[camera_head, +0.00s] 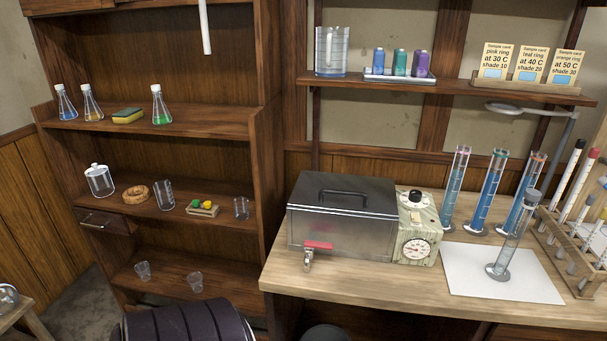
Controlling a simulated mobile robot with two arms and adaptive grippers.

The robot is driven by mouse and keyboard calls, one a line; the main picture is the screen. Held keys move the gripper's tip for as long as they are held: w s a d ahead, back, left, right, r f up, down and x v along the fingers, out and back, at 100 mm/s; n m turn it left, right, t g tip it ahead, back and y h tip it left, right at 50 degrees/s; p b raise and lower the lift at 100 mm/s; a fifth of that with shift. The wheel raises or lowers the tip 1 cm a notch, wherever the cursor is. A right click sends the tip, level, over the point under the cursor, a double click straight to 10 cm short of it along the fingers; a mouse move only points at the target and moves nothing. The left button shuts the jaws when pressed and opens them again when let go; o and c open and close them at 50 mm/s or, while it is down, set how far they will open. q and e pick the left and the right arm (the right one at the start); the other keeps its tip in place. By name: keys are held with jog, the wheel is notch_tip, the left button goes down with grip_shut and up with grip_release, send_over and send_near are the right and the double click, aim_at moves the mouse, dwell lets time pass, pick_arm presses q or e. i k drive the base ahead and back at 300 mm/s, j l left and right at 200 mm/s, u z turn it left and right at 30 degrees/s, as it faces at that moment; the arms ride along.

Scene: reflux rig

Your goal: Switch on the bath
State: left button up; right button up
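The bath (342,215) is a grey metal box with a closed lid and a black handle, standing on the left part of the wooden bench. A tap with a red lever (317,246) sticks out at its front left. A pale marbled control unit (418,228) stands against its right side. The unit has a black knob (415,199) on top and a round white dial (416,249) on its front. The dial's reading and the knob's marking are too small to tell. Neither of my grippers is in view.
Several measuring cylinders (491,192) with blue liquid stand right of the bath. Another cylinder (510,245) stands on a white mat (461,279). A wooden rack (549,233) is at the far right. A wall shelf (440,88) hangs above. The bench front before the bath (370,289) is clear.

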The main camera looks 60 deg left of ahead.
aim_at(415, 218)
jog(key=u, duration=1.55)
jog(key=i+l+u, duration=0.1)
jog(key=i+l, duration=0.05)
